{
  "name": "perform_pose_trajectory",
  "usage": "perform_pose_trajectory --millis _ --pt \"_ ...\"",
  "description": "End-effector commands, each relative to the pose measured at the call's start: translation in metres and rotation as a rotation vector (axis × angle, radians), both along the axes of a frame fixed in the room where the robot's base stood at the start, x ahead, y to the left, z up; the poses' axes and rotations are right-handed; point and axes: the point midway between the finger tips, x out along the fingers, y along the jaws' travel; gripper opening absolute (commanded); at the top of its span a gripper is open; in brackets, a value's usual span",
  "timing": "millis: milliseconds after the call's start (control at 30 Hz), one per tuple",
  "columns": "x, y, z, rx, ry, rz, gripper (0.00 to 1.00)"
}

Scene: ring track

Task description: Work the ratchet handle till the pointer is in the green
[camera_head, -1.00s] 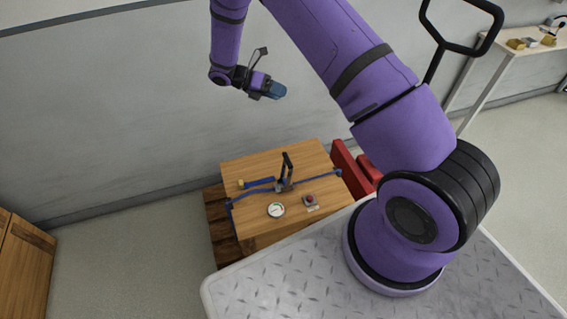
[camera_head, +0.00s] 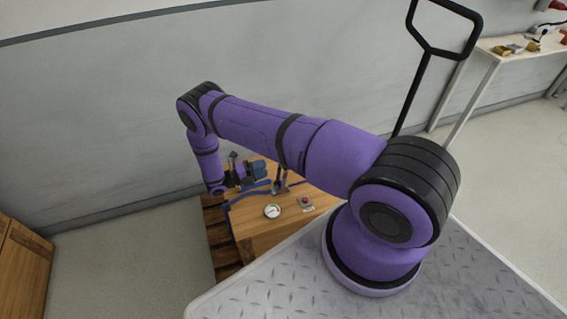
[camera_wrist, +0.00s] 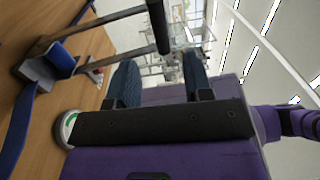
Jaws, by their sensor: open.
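The ratchet handle (camera_head: 281,178) stands up from the strap ratchet on the wooden crate, partly behind my gripper. In the wrist view its black grip bar (camera_wrist: 158,25) shows ahead of my fingers, across the gap between them in the picture. The ratchet body (camera_wrist: 45,70) with blue strap lies to the left. My gripper (camera_head: 260,168) is open and empty, just left of the handle; its two blue fingers (camera_wrist: 160,82) are apart. The round gauge (camera_head: 272,211) sits on the crate front; its pointer is too small to read. In the wrist view, my gripper partly hides the gauge (camera_wrist: 65,126).
A red button box (camera_head: 305,202) sits on the crate (camera_head: 262,230), right of the gauge. A blue strap (camera_head: 248,196) runs across the crate top. A grey wall stands behind.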

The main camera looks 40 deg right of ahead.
Motion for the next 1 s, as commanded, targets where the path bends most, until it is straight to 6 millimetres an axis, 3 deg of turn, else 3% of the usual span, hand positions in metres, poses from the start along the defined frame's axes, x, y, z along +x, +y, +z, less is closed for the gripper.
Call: perform_pose_trajectory --millis 167,600,1000 --pt "-0.005 -0.018 0.001 -0.001 0.003 -0.003 0.47" --pt "-0.025 -0.087 0.006 0.0 0.001 -0.003 0.47" --pt "-0.03 -0.102 0.007 0.0 0.0 -0.001 0.47"
